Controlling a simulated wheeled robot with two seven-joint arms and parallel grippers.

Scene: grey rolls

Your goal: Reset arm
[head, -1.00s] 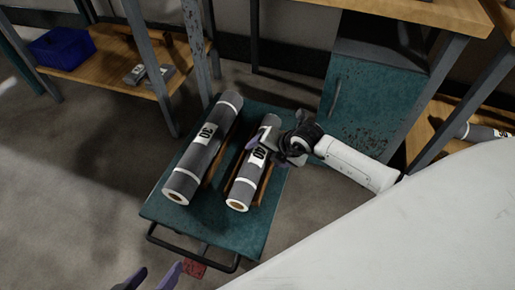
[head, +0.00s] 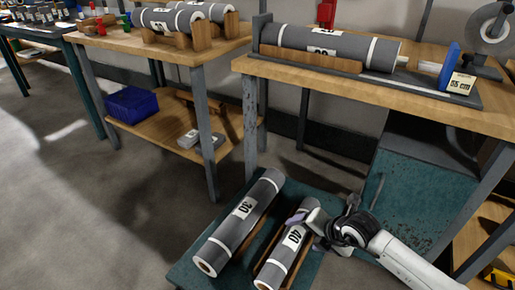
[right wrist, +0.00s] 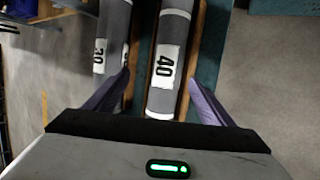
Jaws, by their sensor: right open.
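My right gripper (head: 298,222) is open above the grey roll marked 40 (head: 272,270), which lies in a wooden cradle on a low teal cart (head: 190,270). In the right wrist view the two purple fingers stand apart on either side of the 40 roll (right wrist: 166,65), and the right gripper (right wrist: 160,92) holds nothing. I cannot tell how high the fingers are above it. The grey roll marked 30 (head: 240,215) lies to the left on the same cart, and it also shows in the right wrist view (right wrist: 112,35). My left gripper is out of view.
A workbench (head: 440,105) at the back right bears a grey roll (head: 330,45) in a stand with a blue end disc (head: 449,65). Another table (head: 110,42) at the left bears more rolls. A blue bin (head: 135,104) sits on its lower shelf. The floor at left is clear.

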